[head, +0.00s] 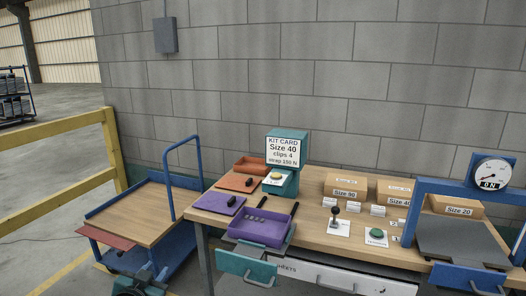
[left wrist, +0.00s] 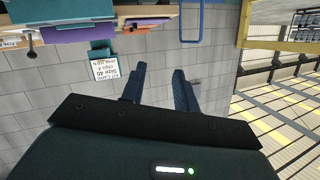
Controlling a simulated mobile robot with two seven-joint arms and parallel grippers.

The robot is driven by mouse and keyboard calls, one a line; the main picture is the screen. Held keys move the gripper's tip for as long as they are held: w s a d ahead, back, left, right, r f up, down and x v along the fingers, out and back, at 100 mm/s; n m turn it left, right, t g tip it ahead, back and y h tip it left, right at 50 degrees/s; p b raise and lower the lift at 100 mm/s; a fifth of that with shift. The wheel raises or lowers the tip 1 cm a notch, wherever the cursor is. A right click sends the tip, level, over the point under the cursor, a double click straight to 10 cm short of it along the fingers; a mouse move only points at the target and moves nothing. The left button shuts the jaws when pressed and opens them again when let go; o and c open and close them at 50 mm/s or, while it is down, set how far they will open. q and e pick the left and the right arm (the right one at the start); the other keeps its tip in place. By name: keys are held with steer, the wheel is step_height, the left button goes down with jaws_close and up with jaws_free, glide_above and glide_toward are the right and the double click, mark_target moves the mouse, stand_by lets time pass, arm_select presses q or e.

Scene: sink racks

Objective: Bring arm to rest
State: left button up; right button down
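My left gripper (head: 130,283) shows at the bottom left edge of the head view, in front of the blue cart and only partly in frame. In the left wrist view its two dark blue fingers (left wrist: 159,86) stand apart, with only grey wall between them. It holds nothing. That view is turned upside down, with the workbench along its top edge. My right gripper is in neither view.
A blue cart (head: 146,211) stands left of the wooden workbench (head: 310,232). The bench carries a purple tray (head: 258,229), a kit card (head: 284,152), cartons and a dial gauge (head: 492,173). A yellow railing (head: 60,170) runs at the left.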

arm_select(q)
steer(key=s+d+f+g+h, duration=0.1)
steer(key=s+d+f, duration=0.3)
steer(key=s, duration=0.6)
steer(key=s+d+f+g+h, duration=0.1)
steer(key=s+d+f, duration=0.3)
steer(key=s, duration=0.6)
steer(key=s+d+f+g+h, duration=0.1)
steer(key=s+d+f, duration=0.3)
steer(key=s, duration=0.6)
steer(key=shift+d+f+n+g, duration=0.15)
steer(key=shift+d+n+g, duration=0.25)
steer(key=shift+d+g, duration=0.35)
